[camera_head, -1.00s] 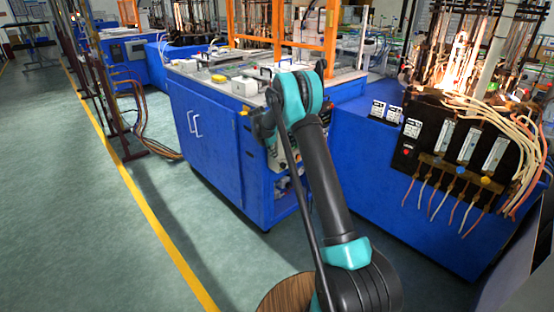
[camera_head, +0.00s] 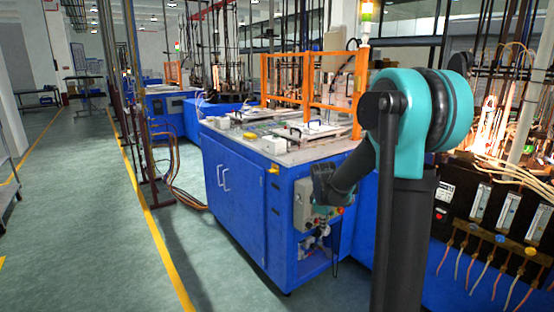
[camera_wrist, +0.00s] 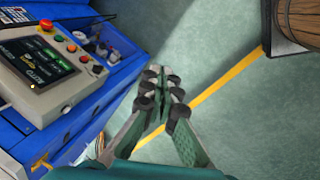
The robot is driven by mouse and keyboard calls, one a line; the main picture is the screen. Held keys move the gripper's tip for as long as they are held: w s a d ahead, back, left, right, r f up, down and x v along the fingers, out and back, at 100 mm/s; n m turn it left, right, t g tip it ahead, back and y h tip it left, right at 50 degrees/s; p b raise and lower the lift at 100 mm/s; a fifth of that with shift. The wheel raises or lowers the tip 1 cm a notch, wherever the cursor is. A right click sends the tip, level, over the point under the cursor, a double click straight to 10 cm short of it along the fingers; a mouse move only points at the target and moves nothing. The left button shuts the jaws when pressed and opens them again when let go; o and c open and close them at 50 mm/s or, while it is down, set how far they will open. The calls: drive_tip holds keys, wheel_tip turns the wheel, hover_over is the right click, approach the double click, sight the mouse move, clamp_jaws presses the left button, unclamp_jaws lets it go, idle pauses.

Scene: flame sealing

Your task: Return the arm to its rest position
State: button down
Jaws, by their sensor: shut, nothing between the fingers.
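My arm fills the right-centre of the head view, its teal and black elbow raised in front of the blue machine bench. My gripper (camera_wrist: 162,96) shows in the wrist view with its fingertips together and nothing between them. It hangs over the green floor (camera_wrist: 205,45), apart from every object. To its left in the wrist view is a control panel (camera_wrist: 48,75) with a screen, a red button and a green button. In the head view the fingers cannot be made out.
The blue bench (camera_head: 240,195) with orange guard posts (camera_head: 312,85) stands close to my arm. Gas tubes and flow meters (camera_head: 508,210) are at the right. A wooden barrel (camera_wrist: 300,22) is at the wrist view's upper right. The floor at left (camera_head: 90,220) is clear.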

drive_tip(key=s+d+f+m, duration=0.1)
drive_tip(key=s+m, duration=0.5)
drive_tip(key=s, duration=0.7)
drive_tip(key=s+f+m+t+y, duration=0.1)
drive_tip(key=s+f+m, duration=0.2)
drive_tip(key=s, duration=1.1)
drive_tip(key=m, duration=0.3)
drive_tip(key=shift+d+f, duration=0.35)
drive_tip(key=shift+f, duration=0.05)
drive_tip(key=shift+w, duration=0.1)
